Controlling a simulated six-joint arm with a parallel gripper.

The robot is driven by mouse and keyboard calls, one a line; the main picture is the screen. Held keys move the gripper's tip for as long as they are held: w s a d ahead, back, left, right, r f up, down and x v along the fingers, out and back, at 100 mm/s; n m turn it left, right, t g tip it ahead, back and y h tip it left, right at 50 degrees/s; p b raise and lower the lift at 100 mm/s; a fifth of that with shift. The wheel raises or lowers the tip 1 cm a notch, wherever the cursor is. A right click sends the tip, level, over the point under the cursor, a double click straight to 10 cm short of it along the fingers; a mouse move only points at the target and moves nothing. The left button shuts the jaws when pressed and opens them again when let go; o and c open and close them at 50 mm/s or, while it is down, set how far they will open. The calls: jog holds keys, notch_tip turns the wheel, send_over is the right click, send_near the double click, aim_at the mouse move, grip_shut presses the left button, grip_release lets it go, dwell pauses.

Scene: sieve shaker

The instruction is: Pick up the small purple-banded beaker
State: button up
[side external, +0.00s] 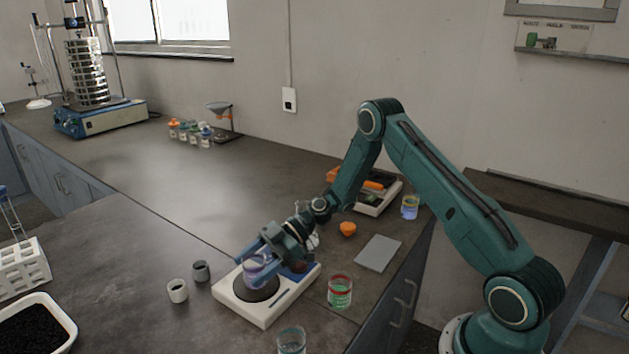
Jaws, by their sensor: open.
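The small purple-banded beaker (256,274) stands on the dark round plate of a white and blue stirrer or hotplate (265,312). My gripper (262,262) is open at the beaker, with its blue fingers reaching down around the upper part of it. The gripper partly hides the beaker, and I cannot tell whether either finger touches the glass.
A red-and-green-banded beaker (340,291) stands just right of the plate device, and a clear beaker (291,341) in front. Two small cups, white (177,290) and grey (201,271), stand to the left. A grey flat pad (378,253) lies right. The bench behind is mostly clear.

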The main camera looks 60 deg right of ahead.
dwell(0.4)
jog(key=c, duration=1.1)
jog(key=shift+r, duration=0.3)
notch_tip(320, 180, up, 19)
dwell(1.3)
jog(key=shift+r, duration=0.35)
dwell(0.7)
jog(key=shift+r, duration=2.35)
